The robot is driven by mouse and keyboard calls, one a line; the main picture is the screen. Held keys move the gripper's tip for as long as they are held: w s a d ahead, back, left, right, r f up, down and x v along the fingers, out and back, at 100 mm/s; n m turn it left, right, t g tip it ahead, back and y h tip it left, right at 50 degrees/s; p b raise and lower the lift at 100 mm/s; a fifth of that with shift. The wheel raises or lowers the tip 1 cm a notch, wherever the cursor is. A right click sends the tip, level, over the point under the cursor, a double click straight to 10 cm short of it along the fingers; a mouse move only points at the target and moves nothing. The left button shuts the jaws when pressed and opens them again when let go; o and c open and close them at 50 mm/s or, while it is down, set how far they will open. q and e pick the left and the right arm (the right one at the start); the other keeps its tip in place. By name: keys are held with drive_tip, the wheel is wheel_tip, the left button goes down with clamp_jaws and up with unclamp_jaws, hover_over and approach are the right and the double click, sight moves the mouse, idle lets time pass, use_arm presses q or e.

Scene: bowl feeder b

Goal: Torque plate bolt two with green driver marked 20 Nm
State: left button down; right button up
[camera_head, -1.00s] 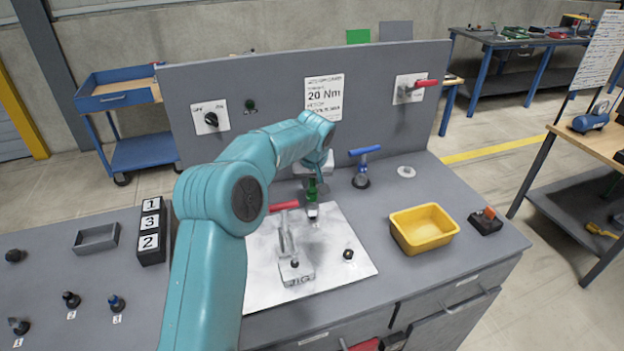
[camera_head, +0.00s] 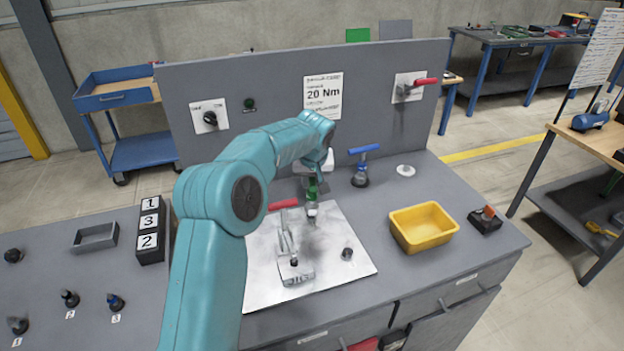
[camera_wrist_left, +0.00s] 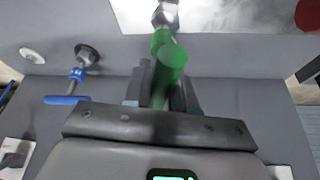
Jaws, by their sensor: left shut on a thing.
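My left gripper (camera_head: 316,184) is shut on the green driver (camera_head: 311,193), whose metal end points down at the back part of the white plate (camera_head: 335,262). The wrist view shows the green handle (camera_wrist_left: 168,62) between the fingers and the metal end (camera_wrist_left: 166,14) over the plate. I cannot tell whether that end touches a bolt. A bolt-like part (camera_head: 347,254) stands at the plate's right, and a clamp with a jig block (camera_head: 295,272) stands at its left. A sign (camera_head: 322,97) reads 20 Nm. My right gripper is not in view.
A blue-handled driver (camera_head: 363,165) stands behind the plate, beside a white disc (camera_head: 405,170). A red handle (camera_head: 284,204) lies near the plate's back left edge. A yellow bin (camera_head: 423,238) stands to the right. The numbered block (camera_head: 151,231) and small knobs are at the left.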

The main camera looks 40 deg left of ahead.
use_arm(q)
drive_tip(key=shift+f+b, duration=0.75)
drive_tip(key=shift+f, duration=0.1)
idle(0.5)
idle(0.3)
drive_tip(key=shift+r+m+p, duration=0.1)
drive_tip(key=shift+m+p, duration=0.2)
drive_tip(key=shift+m, duration=0.4)
drive_tip(key=shift+m+t+h, duration=0.3)
drive_tip(key=shift+m+h, duration=0.1)
drive_tip(key=shift+m, duration=0.1)
